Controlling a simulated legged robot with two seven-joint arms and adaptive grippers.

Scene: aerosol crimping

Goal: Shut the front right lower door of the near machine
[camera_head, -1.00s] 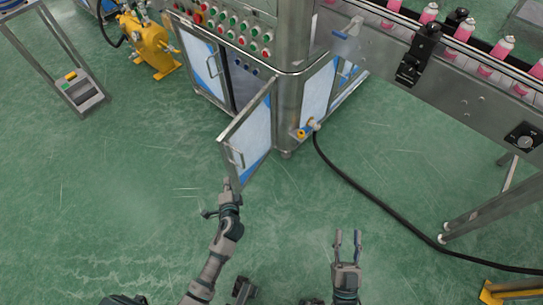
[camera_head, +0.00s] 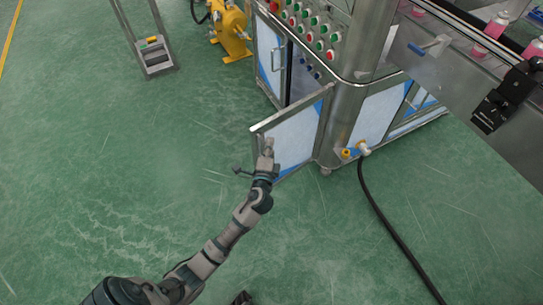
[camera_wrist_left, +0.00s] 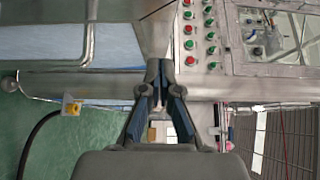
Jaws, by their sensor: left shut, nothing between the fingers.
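The front right lower door (camera_head: 300,135) of the near machine stands ajar in the head view, swung out from its opening. It has a steel frame and a pale panel with blue at the edges. My left gripper (camera_head: 268,146) is shut and empty, at the outer face of the door near its free edge. Whether it touches the door I cannot tell. In the left wrist view the closed fingertips (camera_wrist_left: 160,68) show in front of the machine's steel. The door handle is hidden in the head view.
A button panel (camera_head: 312,22) sits above the doors. A black hose (camera_head: 385,220) runs from the machine's corner across the green floor. A conveyor (camera_head: 455,75) stands at right, a yellow pump (camera_head: 232,32) at the back.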

